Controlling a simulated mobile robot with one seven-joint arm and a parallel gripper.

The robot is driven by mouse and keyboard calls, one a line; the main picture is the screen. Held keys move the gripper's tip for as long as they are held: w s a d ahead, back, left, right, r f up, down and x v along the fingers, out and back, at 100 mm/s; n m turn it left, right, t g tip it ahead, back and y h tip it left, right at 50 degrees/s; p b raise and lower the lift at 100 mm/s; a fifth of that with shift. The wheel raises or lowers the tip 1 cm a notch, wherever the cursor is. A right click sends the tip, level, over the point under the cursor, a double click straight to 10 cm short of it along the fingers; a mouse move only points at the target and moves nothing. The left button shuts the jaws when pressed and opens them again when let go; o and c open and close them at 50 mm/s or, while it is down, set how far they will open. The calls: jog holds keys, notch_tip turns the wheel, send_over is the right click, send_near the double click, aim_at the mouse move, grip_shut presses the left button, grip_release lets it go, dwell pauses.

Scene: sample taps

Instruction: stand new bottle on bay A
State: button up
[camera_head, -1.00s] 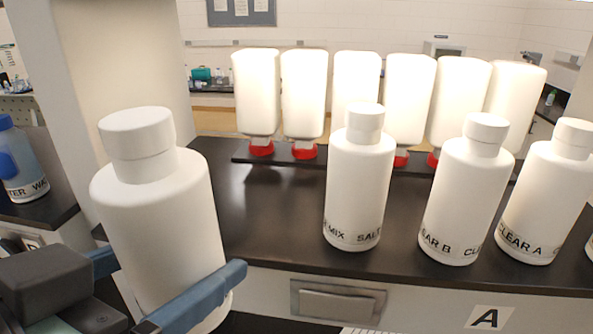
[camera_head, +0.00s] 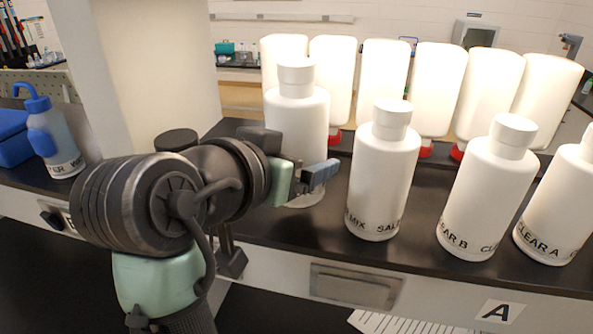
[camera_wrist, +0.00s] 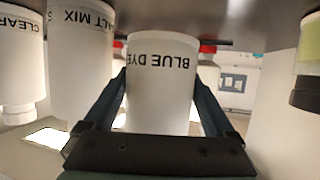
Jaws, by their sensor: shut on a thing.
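The new bottle (camera_head: 297,110) is a white, capped bottle, upright at the left of the row on the bench. In the wrist view its label reads BLUE DYE (camera_wrist: 161,85), upside down. My gripper (camera_head: 312,182) is shut around its lower body, with one finger on each side in the wrist view (camera_wrist: 158,115). An "A" label (camera_head: 500,310) is on the bench front. My wrist hides part of the bottle's left side.
White bottles stand to the right: SALT MIX (camera_head: 382,170), CLEAR B (camera_head: 487,190) and CLEAR A (camera_head: 560,200). Behind are several inverted bottles with red taps (camera_head: 438,95). A pale pillar (camera_head: 150,70) stands left, with a blue wash bottle (camera_head: 52,135) beyond it.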

jog(key=shift+f+p, duration=0.6)
jog(key=shift+f, duration=1.05)
jog(key=shift+f, duration=0.1)
jog(key=shift+f, duration=0.15)
jog(key=o, duration=1.5)
